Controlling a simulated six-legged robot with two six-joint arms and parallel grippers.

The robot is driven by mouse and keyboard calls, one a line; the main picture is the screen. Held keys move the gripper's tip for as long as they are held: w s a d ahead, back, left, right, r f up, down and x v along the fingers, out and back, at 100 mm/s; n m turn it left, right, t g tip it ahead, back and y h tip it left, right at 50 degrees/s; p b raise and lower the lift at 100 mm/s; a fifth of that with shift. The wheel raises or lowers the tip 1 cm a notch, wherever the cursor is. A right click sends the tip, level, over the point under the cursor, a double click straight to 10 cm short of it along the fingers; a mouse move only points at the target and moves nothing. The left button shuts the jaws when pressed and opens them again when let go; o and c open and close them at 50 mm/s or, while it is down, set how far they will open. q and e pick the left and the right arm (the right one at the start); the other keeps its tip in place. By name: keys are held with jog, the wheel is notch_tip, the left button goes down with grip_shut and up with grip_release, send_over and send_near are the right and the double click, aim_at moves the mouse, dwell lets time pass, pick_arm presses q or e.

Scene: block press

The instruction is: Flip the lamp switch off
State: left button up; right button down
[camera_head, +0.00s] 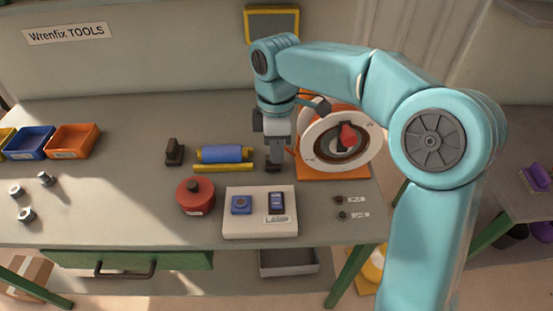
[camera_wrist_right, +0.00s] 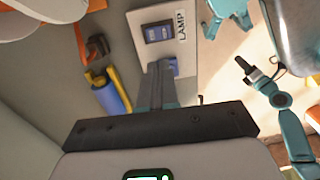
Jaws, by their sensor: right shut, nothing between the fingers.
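A white control panel (camera_head: 260,228) lies on the workbench. On it are a dark blue rocker switch (camera_head: 277,202) at the right and a blue button block (camera_head: 241,204) at the left. In the right wrist view, the rocker switch (camera_wrist_right: 158,32) sits beside the printed LAMP label (camera_wrist_right: 181,25). My right gripper (camera_head: 272,168) is shut and empty, pointing down behind the panel, apart from the switch. Its fingers (camera_wrist_right: 158,85) also show in the right wrist view, partly covering the button side of the panel. The rocker's exact tilt is too small to tell.
A red round pot (camera_head: 195,195) stands left of the panel. A blue roller (camera_head: 222,153) lies behind it. A white dial with a red handle (camera_head: 348,137) stands at the back right. Small dark knobs (camera_head: 341,215) are right of the panel.

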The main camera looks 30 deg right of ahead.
send_near(275, 204)
jog(key=shift+g, duration=0.4)
notch_tip(275, 204, down, 7)
jog(key=shift+r+b, duration=0.1)
jog(key=shift+b, duration=0.3)
jog(key=shift+d, duration=0.1)
jog(key=shift+s+f+t+b, duration=0.15)
jog(key=shift+f+t+b, duration=0.15)
jog(key=shift+f+b, duration=0.65)
jog(key=shift+s+r+b, duration=0.1)
jog(key=shift+r+b, duration=0.2)
jog(key=shift+r, duration=0.2)
jog(key=shift+s+a+r, duration=0.1)
jog(key=shift+s+a, duration=0.05)
jog(key=shift+a, duration=0.1)
jog(key=shift+d, duration=0.1)
